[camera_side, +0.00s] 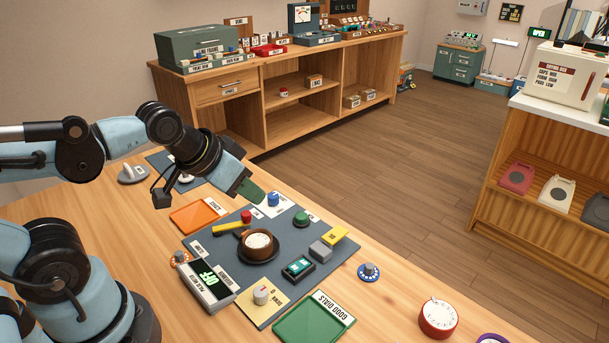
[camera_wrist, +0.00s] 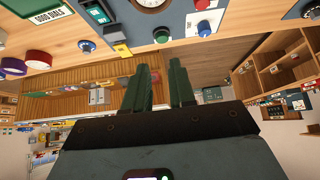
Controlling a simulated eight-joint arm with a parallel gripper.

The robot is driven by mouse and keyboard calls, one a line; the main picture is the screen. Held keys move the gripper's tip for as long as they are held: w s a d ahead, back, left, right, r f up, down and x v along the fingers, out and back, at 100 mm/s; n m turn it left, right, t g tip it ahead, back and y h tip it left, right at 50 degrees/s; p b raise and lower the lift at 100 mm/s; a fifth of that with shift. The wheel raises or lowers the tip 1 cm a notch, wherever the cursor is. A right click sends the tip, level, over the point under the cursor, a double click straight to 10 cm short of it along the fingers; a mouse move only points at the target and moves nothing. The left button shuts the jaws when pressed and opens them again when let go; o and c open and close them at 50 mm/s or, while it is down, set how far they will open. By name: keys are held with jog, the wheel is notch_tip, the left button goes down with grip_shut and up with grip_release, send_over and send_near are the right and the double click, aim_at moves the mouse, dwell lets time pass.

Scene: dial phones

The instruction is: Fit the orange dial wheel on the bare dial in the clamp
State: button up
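The orange dial wheel (camera_side: 180,258) lies small on the wooden table, left of the grey mat, near the meter box. The bare dial (camera_side: 258,241) shows a white face in a round brown holder, which I take as the clamp (camera_side: 259,257), in the middle of the mat. Part of the white face shows at the top edge of the wrist view (camera_wrist: 150,3). My gripper (camera_side: 254,191) is raised above the table, behind the clamp. In the wrist view its green fingers (camera_wrist: 160,72) stand apart with nothing between them.
A blue dial wheel (camera_side: 369,272) lies right of the mat. An orange tray (camera_side: 199,214) is at the back left, a green tray (camera_side: 314,321) at the front. A meter box (camera_side: 207,284), yellow-handled tool (camera_side: 231,228) and green button (camera_side: 301,218) surround the clamp. A red dial (camera_side: 438,318) sits right.

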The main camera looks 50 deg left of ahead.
jog(key=shift+a, duration=0.1)
jog(key=m+g, duration=0.4)
jog(key=g, duration=0.3)
send_over(177, 253)
jog(key=f, duration=0.1)
jog(key=shift+f, duration=3.5)
jog(key=shift+f, duration=0.1)
jog(key=shift+f, duration=2.45)
jog(key=shift+c, duration=0.3)
grip_shut()
